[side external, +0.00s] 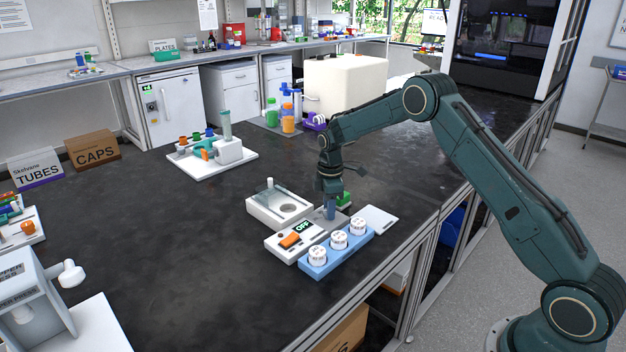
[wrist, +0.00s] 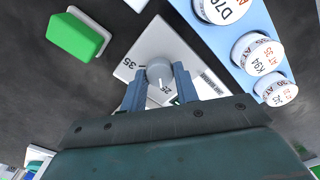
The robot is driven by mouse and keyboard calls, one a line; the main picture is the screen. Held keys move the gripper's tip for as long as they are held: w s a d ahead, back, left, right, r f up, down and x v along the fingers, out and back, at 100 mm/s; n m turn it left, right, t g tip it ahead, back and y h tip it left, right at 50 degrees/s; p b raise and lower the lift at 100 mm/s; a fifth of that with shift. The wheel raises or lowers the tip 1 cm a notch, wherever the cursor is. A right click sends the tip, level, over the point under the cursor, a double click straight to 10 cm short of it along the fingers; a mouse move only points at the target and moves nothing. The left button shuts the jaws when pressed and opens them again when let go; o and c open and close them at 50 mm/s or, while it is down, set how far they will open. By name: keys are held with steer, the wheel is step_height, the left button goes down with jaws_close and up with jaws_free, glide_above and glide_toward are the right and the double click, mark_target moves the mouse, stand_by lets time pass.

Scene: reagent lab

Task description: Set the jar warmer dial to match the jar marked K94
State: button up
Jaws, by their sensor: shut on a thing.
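The warmer dial is a grey round knob (wrist: 161,72) on a white plate (wrist: 150,40) with 35 printed at its left and 25 below it. A light mark on the knob points down toward the 25. My gripper (wrist: 160,88) is shut on the knob, one blue finger on each side; in the side view my gripper (side external: 329,211) points down at the dial. The jar marked K94 (wrist: 258,54) has a white lid that reads AT 35. It is the middle of three white-lidded jars in a blue rack (side external: 309,272); the middle jar (side external: 338,240) shows there too.
A white box with an OFF display (side external: 302,226) and orange switch (side external: 291,240) sits beside the dial. A white box with a round well (side external: 263,215) is behind it. A green-topped block (wrist: 77,35) is close by.

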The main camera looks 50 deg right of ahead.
steer(key=shift+m, duration=0.3)
steer(key=m, duration=0.9)
steer(key=shift+r+m, duration=0.1)
steer(key=shift+m, duration=0.3)
steer(key=m, duration=0.4)
steer(key=shift+m, duration=0.3)
steer(key=m, duration=0.4)
steer(key=shift+d+m, duration=0.1)
steer(key=shift+m, duration=0.3)
steer(key=o, duration=1)
steer(key=shift+r, duration=0.1)
